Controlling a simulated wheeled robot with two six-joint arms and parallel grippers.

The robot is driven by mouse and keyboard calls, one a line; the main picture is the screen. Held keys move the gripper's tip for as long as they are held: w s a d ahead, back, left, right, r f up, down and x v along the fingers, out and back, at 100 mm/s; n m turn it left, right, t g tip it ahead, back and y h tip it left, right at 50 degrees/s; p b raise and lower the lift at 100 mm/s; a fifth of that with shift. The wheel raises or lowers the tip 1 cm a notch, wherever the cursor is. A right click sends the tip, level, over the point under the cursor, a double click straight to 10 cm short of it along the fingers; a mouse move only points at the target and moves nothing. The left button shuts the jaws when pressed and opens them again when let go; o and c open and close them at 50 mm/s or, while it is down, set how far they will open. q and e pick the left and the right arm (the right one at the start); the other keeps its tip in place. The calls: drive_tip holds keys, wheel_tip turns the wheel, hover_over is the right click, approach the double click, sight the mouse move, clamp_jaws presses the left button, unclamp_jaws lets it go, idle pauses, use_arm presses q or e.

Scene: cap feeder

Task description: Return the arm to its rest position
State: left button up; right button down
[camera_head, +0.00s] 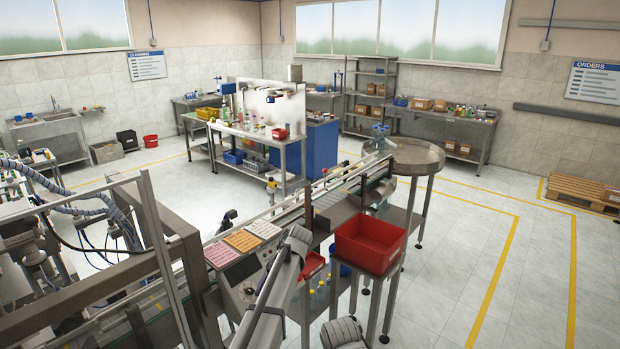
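A grey arm link of mine rises from the bottom edge, left of the middle, and ends in a rounded joint in front of the conveyor. Another rounded grey part, probably of my other arm, shows at the bottom edge to its right. No gripper fingers of either arm can be made out, so I cannot tell what they hold. The red bin (370,243) stands on a small metal stand, right of the raised arm link. The control panel (243,270) with coloured cards lies just left of that link.
A conveyor (335,190) runs back towards a round metal table (416,154). A machine frame (160,235) fills the left foreground. A smaller red tray (312,264) and bottles sit low behind the arm link. The floor (470,270) at right is clear.

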use_arm(q)
drive_tip(key=s+d+f+m+h+b, duration=0.1)
drive_tip(key=s+f, duration=0.4)
drive_tip(key=s, duration=0.5)
drive_tip(key=s+d+f+m+h+b, duration=0.1)
drive_tip(key=s+d+f+m+b, duration=0.3)
drive_tip(key=s, duration=0.7)
drive_tip(key=s+d+f+m+h+b, duration=0.2)
drive_tip(key=s+f+b, duration=0.4)
drive_tip(key=s, duration=0.5)
drive_tip(key=d+m, duration=0.1)
drive_tip(key=d, duration=0.1)
drive_tip(key=shift+d, duration=0.4)
